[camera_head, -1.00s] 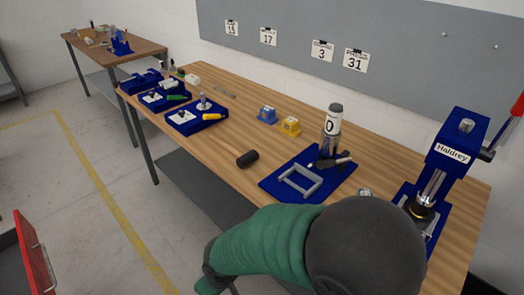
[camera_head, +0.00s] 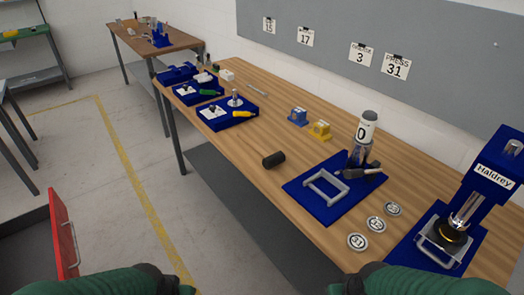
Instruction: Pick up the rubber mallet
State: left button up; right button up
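A short black cylinder (camera_head: 273,160) lies on its side near the table's front edge; it looks like a rubber mallet head, but no handle shows. A dark tool with a black handle (camera_head: 372,172) lies on the blue mat (camera_head: 308,208) beside a bottle marked 0 (camera_head: 365,138); it is too small to tell whether it is a mallet. Only my green-sleeved arms show at the bottom edge, left and right. Both grippers are out of view, and neither arm touches these things.
The wooden table (camera_head: 270,185) also holds a grey frame (camera_head: 327,187), several round discs (camera_head: 376,224), a blue Haldrey press (camera_head: 490,175) at right, and blue trays (camera_head: 228,113) at far left. A red drawer front (camera_head: 63,235) stands at lower left.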

aim_at(270, 162)
jog(key=i+j+z, duration=0.1)
jog(key=i+j, duration=0.15)
jog(key=i+j+z, duration=0.1)
jog(key=i+j, duration=0.15)
jog(key=j, duration=0.15)
jog(key=i+j+z, duration=0.15)
jog(key=j, duration=0.25)
jog(key=i+j+z, duration=0.1)
jog(key=i+j, duration=0.2)
jog(key=i+j+z, duration=0.1)
jog(key=j, duration=0.4)
jog(key=i, duration=0.1)
